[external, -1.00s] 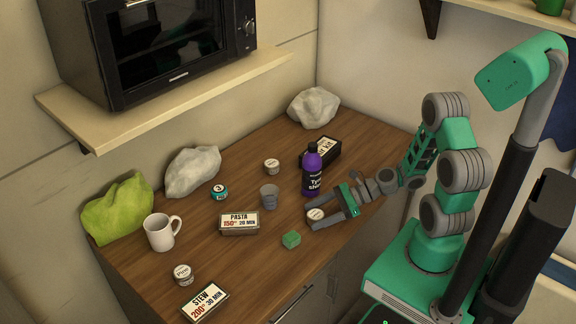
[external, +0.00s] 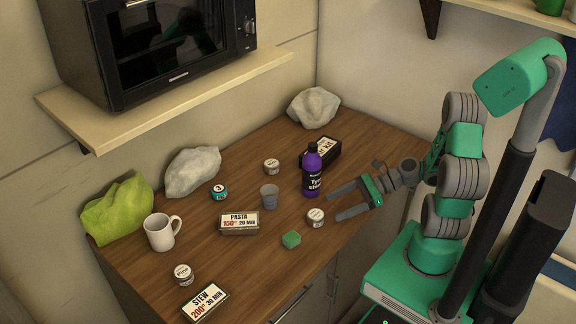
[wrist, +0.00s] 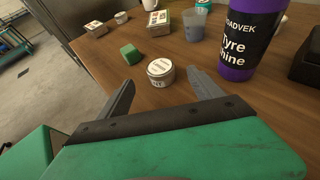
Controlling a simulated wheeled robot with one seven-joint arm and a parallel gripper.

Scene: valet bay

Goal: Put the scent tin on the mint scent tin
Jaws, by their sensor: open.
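A small white scent tin (external: 316,217) with a printed label sits on the counter just beyond my fingertips. It shows in the wrist view (wrist: 160,71), ahead of the gap between the jaws. My gripper (external: 335,205) is open and empty, low over the counter. A second white tin (external: 272,166) stands farther back, and a third (external: 183,275) is at the front left, near the stew box. A small teal tin (external: 219,193) stands between them. The label lettering is too small to tell which tin is mint.
A purple tyre shine bottle (external: 312,172) stands close beside my gripper, with a dark box (external: 322,151) behind it. A green block (external: 291,240), a grey cup (external: 269,197), a pasta box (external: 239,224), a stew box (external: 205,303) and a white mug (external: 160,233) occupy the counter (external: 245,273).

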